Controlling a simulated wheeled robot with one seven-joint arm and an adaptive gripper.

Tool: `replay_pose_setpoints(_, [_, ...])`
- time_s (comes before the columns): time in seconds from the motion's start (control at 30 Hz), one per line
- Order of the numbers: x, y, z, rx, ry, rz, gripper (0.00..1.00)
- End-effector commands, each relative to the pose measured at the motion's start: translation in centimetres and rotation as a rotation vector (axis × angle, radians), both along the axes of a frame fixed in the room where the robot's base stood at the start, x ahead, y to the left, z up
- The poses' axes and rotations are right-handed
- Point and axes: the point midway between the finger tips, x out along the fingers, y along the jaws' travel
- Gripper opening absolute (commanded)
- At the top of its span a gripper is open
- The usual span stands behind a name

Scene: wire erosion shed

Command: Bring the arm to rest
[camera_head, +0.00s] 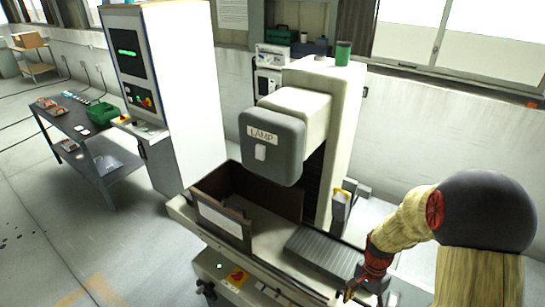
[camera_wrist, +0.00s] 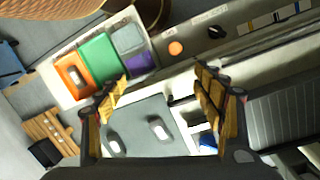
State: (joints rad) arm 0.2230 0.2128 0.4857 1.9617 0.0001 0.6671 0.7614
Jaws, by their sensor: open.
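My arm comes in at the lower right of the head view, bent and wrapped in a yellowish cover. My gripper (camera_head: 362,290) hangs low at the front right edge of the machine, beside the grey ribbed plate (camera_head: 325,254). In the wrist view my gripper (camera_wrist: 162,88) is open, its two yellow-padded fingers wide apart. Nothing is held between them. Below and beyond the fingers is a grey surface with two pale oval shapes. I cannot tell whether the gripper touches the machine.
The machine with its LAMP-marked head (camera_head: 272,148) and open brown box (camera_head: 222,217) fills the middle. A control cabinet (camera_head: 185,90) and a workbench (camera_head: 78,122) stand left. The wrist view shows orange (camera_wrist: 73,77), green (camera_wrist: 101,58) and purple (camera_wrist: 139,64) compartments close by.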

Motion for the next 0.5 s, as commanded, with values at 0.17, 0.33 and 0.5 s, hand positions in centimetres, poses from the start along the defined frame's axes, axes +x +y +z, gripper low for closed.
replay_pose_setpoints(0.17, [-2.2,1.8,4.4,0.036,-0.072,0.358,0.68])
replay_pose_setpoints(0.33, [-4.6,3.5,7.7,0.036,-0.149,0.613,0.68])
replay_pose_setpoints(0.5, [-7.4,5.0,9.7,0.005,-0.239,0.802,0.68])
